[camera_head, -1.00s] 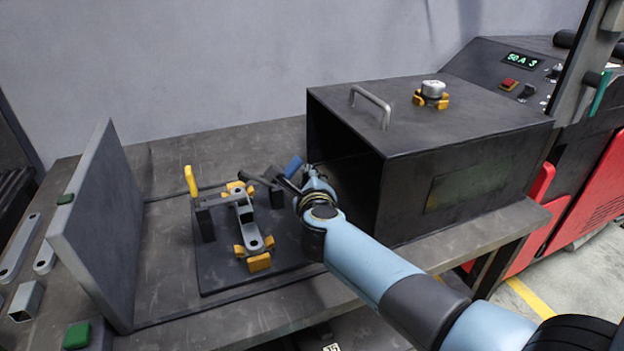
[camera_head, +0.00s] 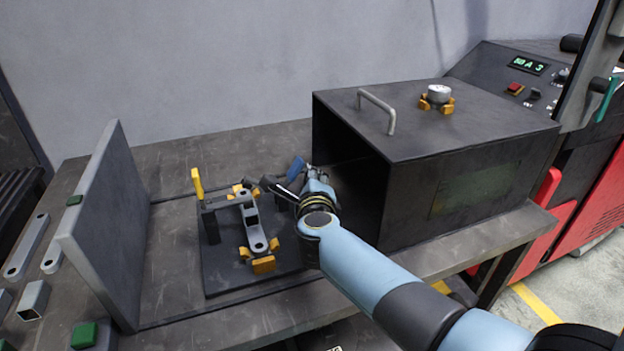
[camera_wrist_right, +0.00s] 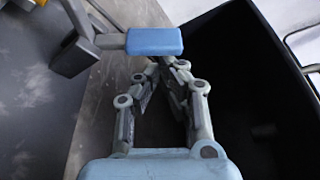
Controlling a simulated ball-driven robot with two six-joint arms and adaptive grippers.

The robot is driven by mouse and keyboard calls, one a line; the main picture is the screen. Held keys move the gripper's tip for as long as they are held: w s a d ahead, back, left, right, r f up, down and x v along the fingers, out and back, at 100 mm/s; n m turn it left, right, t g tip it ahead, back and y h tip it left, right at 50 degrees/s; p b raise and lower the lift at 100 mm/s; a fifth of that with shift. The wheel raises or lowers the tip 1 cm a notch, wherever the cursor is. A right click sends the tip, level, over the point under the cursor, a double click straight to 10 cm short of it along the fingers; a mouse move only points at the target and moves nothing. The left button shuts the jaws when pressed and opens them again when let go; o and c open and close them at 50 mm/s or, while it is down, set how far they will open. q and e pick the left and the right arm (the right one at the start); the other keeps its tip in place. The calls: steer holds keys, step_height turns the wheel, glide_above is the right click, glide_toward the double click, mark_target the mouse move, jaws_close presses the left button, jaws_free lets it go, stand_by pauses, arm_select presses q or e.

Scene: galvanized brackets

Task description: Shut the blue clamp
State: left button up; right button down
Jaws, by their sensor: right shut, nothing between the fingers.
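The blue clamp's handle (camera_head: 297,168) is at the right edge of the dark fixture plate (camera_head: 222,275), leaning up beside the box opening. Its dark arm is partly hidden by my right gripper, so how far the clamp is closed is hard to tell. In the wrist view the blue handle (camera_wrist_right: 154,41) lies across, just beyond my fingertips. My right gripper (camera_head: 312,174) is shut and empty, close to the handle; contact is unclear. It also shows in the wrist view (camera_wrist_right: 164,66). A grey bracket (camera_head: 255,228) sits in orange locators on the plate. My left gripper is out of view.
A dark open-fronted box (camera_head: 470,180) stands close to the right of my gripper. A yellow-handled clamp (camera_head: 197,184) stands left of the bracket. A grey upright panel (camera_head: 105,220) and loose metal parts (camera_head: 28,245) lie further left.

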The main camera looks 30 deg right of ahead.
mark_target(297, 164)
steer(key=n, duration=0.1)
steer(key=a+r+n+h, duration=0.1)
steer(key=n, duration=0.1)
steer(key=a+r+n+t, duration=0.1)
steer(key=shift+w+a+r+h, duration=0.1)
steer(key=shift+w+h, duration=0.15)
steer(key=shift+h, duration=0.05)
steer(key=shift+w+a+r, duration=0.1)
steer(key=shift+a+r, duration=0.1)
steer(key=shift+a, duration=0.1)
stand_by(0.6)
